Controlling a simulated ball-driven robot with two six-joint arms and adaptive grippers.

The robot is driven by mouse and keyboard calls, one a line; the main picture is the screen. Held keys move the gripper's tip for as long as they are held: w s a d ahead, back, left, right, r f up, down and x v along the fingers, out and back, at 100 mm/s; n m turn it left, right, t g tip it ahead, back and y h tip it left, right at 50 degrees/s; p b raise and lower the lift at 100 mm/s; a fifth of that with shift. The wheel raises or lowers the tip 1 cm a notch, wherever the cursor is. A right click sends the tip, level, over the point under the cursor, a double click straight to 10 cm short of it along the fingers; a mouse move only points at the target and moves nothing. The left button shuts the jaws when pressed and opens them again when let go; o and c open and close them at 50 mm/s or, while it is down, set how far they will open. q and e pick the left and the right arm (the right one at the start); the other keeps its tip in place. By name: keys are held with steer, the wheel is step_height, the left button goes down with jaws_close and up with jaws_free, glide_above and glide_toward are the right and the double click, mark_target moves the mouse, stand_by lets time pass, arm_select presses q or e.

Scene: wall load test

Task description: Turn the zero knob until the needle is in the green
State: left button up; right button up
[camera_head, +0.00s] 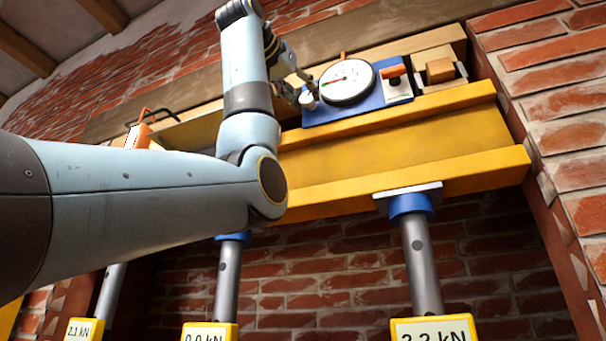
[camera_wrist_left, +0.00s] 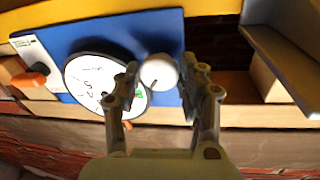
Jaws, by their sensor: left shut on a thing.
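The white zero knob (camera_head: 307,100) sits at the left end of a blue panel (camera_head: 373,100), beside a round white dial gauge (camera_head: 347,82). My left gripper (camera_head: 300,88) reaches it from above left. In the left wrist view the knob (camera_wrist_left: 158,72) is between the two fingers of my left gripper (camera_wrist_left: 160,78), which is shut on it. The dial (camera_wrist_left: 88,76) is partly hidden by a finger there. A small green patch shows at its edge close to that finger. I cannot tell where the needle points. My right gripper is not in view.
An orange lever (camera_head: 393,71) on a white plate and a wooden block (camera_head: 440,70) stand right of the dial. A yellow beam (camera_head: 400,146) runs below, on grey props (camera_head: 421,260) with yellow readout boxes, one reading 2.2 kN (camera_head: 433,330). Brick walls surround it.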

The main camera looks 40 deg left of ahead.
arm_select(q)
steer(key=shift+f+n, duration=0.1)
steer(key=shift+n, duration=0.2)
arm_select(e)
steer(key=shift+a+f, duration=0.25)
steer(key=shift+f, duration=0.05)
arm_select(q)
steer(key=o, duration=1.1)
steer(key=shift+o, duration=0.2)
steer(key=shift+s, duration=0.15)
steer(key=s, duration=0.7)
steer(key=shift+d, duration=0.4)
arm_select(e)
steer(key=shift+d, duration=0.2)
